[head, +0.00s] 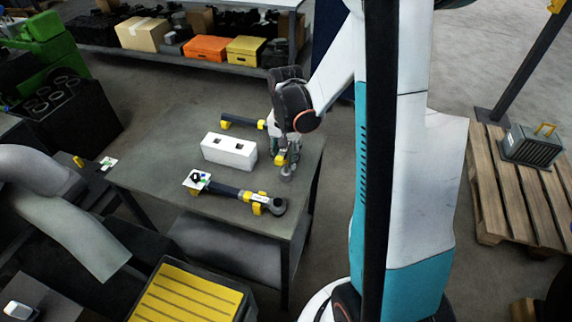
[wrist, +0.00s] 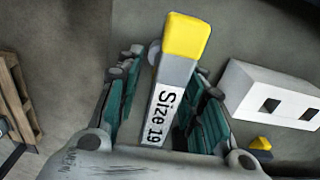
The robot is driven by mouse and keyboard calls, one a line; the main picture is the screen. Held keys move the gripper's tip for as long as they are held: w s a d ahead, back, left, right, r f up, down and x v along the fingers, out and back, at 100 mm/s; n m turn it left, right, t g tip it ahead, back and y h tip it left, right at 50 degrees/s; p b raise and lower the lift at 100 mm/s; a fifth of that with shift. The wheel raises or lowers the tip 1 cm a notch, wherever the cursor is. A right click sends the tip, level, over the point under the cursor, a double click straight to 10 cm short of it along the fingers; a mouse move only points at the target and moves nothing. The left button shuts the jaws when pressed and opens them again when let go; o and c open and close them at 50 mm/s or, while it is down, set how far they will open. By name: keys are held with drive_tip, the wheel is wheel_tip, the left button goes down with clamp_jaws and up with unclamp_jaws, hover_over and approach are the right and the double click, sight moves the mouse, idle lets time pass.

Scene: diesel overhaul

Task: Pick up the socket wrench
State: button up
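In the wrist view a grey bar (wrist: 172,92) with a yellow end (wrist: 187,36) and a white "Size 19" label lies between my fingers. It may be the socket wrench. My gripper (wrist: 167,88) looks open around it, with teal pads on both sides and narrow gaps visible. In the head view my gripper (head: 286,160) points down at the table's right edge, and hides most of the bar. A dark wrench-like tool (head: 228,191) with a round grey head lies in yellow supports nearer the front. Another dark handle (head: 243,122) with yellow pieces lies behind, partly hidden by my gripper.
A white block with two square holes (head: 229,153) stands left of my gripper, also in the wrist view (wrist: 275,92). The grey table (head: 170,150) has free room at its left. A shelf with boxes (head: 205,48) stands behind; a pallet (head: 500,190) lies right.

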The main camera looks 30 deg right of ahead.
clamp_jaws()
drive_tip(key=shift+r, duration=0.1)
wheel_tip(320, 180, up, 20)
drive_tip(key=p, duration=0.5)
idle(0.3)
